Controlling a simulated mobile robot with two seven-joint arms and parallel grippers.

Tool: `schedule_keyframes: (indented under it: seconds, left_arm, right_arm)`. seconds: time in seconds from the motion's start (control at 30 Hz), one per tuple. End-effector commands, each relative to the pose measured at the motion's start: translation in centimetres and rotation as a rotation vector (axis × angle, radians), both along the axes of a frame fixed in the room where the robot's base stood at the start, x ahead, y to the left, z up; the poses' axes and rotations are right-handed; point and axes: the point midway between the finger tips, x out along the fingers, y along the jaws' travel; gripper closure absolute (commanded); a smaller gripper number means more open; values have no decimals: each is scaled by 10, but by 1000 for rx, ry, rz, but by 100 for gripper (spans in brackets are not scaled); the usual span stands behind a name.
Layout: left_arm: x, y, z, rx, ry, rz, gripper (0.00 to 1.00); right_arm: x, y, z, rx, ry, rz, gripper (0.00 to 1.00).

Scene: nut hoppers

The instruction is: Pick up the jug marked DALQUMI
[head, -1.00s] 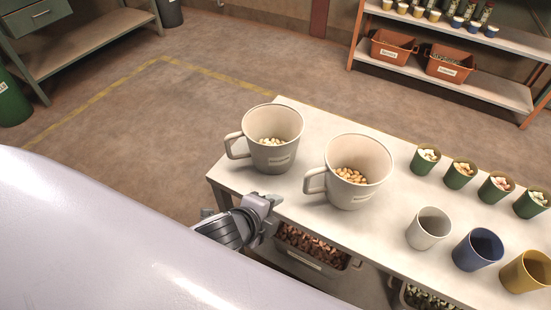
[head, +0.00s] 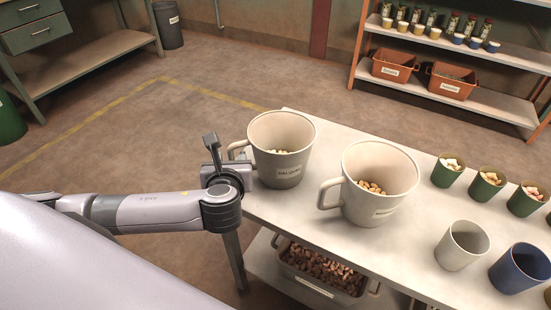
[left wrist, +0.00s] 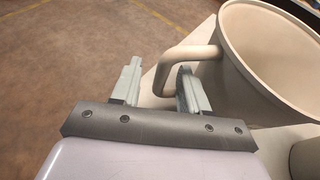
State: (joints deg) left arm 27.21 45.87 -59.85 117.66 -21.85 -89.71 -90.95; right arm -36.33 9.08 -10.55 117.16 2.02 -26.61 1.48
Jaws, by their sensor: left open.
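The jug marked DALQUMI (head: 283,168) is a grey-beige jug with pale nuts inside, upright at the table's left end. Its handle (head: 236,149) points left. In the left wrist view the jug (left wrist: 260,70) fills the upper right and its handle (left wrist: 183,55) reaches the space between the fingertips. My left gripper (head: 228,161) is open at the handle, with its fingers (left wrist: 158,80) apart. I cannot tell whether they touch the handle. My right gripper is not in view.
A similar jug (head: 378,204) with orange-brown nuts stands to the right on the white table (head: 310,220); its label is hard to read. Green cups (head: 448,173), a white cup (head: 461,245) and a blue cup (head: 519,268) stand farther right. A nut bin (head: 322,278) sits below.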

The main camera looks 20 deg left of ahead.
Motion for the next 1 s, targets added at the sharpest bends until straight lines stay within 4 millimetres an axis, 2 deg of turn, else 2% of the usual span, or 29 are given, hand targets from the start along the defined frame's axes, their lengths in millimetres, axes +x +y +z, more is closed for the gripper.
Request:
schedule_keyframes:
  seconds: [0.03,0.2,0.47,0.6,1.0]
  left_arm:
    - [8,3,-5,0,-3,2,56]
    - [22,11,-11,0,-1,0,56]
    - [23,12,-11,-3,0,-1,56]
    - [23,12,-11,-3,0,-1,100]
    - [24,11,-7,-5,-4,-1,100]
  right_arm:
    - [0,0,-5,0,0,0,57]
    - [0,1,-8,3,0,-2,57]
    - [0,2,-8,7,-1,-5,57]
    - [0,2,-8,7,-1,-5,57]
    - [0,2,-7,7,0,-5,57]
